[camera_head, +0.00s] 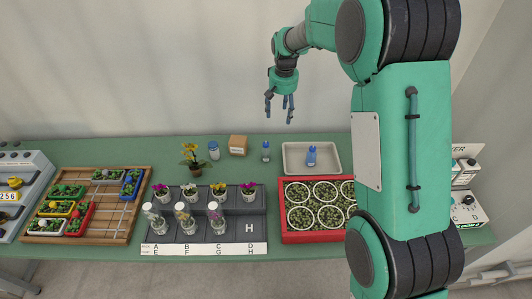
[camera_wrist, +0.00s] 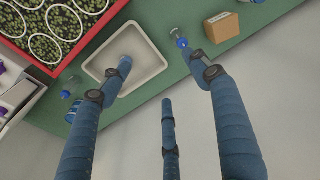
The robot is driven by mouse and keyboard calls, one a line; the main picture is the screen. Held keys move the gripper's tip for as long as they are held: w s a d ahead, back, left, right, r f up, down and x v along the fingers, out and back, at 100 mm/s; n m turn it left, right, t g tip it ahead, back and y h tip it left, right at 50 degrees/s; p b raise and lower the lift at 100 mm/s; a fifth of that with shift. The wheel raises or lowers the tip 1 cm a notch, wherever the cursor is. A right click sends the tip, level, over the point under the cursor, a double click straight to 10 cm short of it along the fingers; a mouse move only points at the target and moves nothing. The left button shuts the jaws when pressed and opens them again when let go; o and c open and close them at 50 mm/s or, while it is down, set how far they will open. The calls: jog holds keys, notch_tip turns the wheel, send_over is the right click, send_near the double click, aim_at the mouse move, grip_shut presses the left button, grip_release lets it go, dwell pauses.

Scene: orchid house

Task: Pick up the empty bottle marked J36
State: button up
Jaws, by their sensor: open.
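My gripper (camera_head: 279,110) is open and empty, high above the back of the bench in the head view. Its three blue fingers (camera_wrist: 168,105) spread across the wrist view. A small blue-capped bottle (camera_head: 266,151) stands on the bench left of a tray; in the wrist view it shows (camera_wrist: 181,41) beside the right finger. Another bluish bottle (camera_head: 311,156) is in the pale tray (camera_head: 286,163); a finger partly covers it in the wrist view. I cannot read J36 on any bottle, nor tell which is empty.
A red crate (camera_head: 284,236) of pots is in front of the tray. A dark stepped rack (camera_head: 249,228) holds flowers and glass flasks. More bottles (camera_wrist: 71,112) stand near the back edge.

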jog(key=g+p, duration=0.1)
send_over(266, 143)
notch_tip(266, 143, down, 19)
jog(key=shift+r, duration=0.15)
jog(key=shift+f, duration=4.25)
jog(key=shift+f, duration=0.15)
jog(key=shift+s+f, duration=0.15)
jog(key=shift+f, duration=2.3)
jog(key=c, duration=1.1)
